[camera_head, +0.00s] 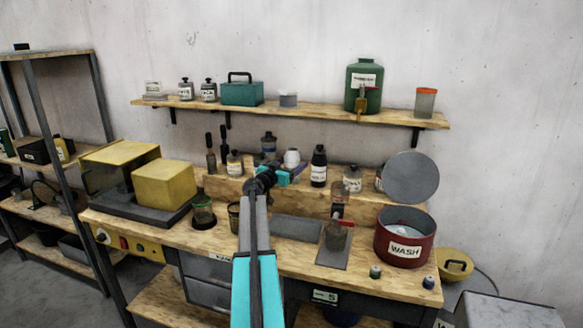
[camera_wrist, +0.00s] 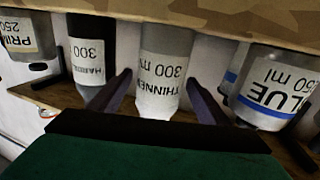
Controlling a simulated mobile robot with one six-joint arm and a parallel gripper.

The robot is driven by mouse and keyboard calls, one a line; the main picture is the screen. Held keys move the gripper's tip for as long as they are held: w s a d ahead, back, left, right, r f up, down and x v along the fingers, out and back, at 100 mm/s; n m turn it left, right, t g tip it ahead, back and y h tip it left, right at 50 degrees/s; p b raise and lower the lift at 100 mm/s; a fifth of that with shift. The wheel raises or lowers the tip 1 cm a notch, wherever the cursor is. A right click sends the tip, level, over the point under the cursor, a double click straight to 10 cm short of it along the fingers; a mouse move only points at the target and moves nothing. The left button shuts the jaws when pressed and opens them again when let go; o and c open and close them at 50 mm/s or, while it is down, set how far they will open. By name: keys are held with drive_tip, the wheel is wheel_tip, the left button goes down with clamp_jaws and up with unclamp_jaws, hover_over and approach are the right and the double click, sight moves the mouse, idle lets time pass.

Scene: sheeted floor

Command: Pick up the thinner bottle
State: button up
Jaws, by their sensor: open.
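The thinner bottle (camera_wrist: 160,72) is a pale, see-through bottle with a white label reading THINNER 300 ml. It appears upside down in the middle of the wrist view. My gripper (camera_wrist: 164,95) is open, with one dark finger on each side of the bottle in that view; I cannot tell how deep the fingers reach. In the head view my gripper (camera_head: 284,178) is at the raised wooden step, in front of the bottle row. A pale bottle (camera_head: 292,158) just behind it is partly hidden, and its label is unreadable there.
The hardener bottle (camera_wrist: 90,55) and blue bottle (camera_wrist: 270,88) stand close on either side. The primer bottle (camera_wrist: 28,38) is farther left. A wooden shelf (camera_head: 300,113) runs above the row. A red wash pot (camera_head: 404,236) stands at the bench's right.

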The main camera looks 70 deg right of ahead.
drive_tip(key=shift+s+d+p, duration=0.2)
drive_tip(key=shift+d+p, duration=0.25)
drive_tip(key=shift+d, duration=0.5)
drive_tip(key=shift+s+d+p, duration=0.2)
drive_tip(key=shift+d+p, duration=0.2)
drive_tip(key=shift+d, duration=0.5)
drive_tip(key=c, duration=1.5)
drive_tip(key=shift+a+r+b, duration=0.15)
drive_tip(key=shift+r+b, duration=0.05)
drive_tip(key=shift+b, duration=0.25)
